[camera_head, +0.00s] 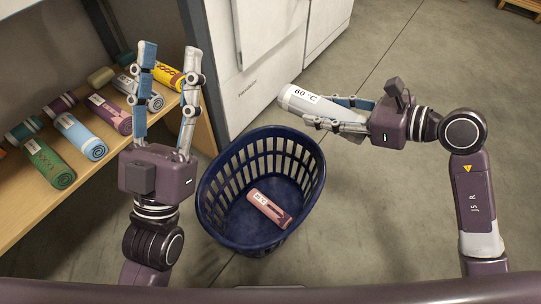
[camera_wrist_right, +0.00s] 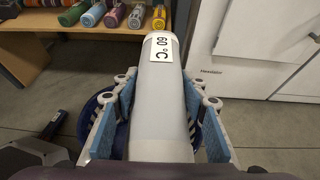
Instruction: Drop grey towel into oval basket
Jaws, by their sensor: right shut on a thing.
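The grey towel (camera_head: 305,103) is a pale rolled towel with a white "60 °C" label. My right gripper (camera_head: 340,113) is shut on it and holds it up to the right of the basket's far rim. The right wrist view shows the towel (camera_wrist_right: 160,100) lying between the two blue finger pads. The oval basket (camera_head: 208,212) is dark blue with slotted walls and stands on the floor. A pink rolled towel (camera_head: 268,208) lies inside it. My left gripper (camera_head: 168,75) is open and empty, pointing up in front of the shelf, left of the basket.
A wooden shelf (camera_head: 22,215) at the left holds several rolled towels, among them green, light blue and yellow ones. White appliances (camera_head: 260,85) stand behind the basket. The grey floor (camera_head: 400,220) to the right is clear.

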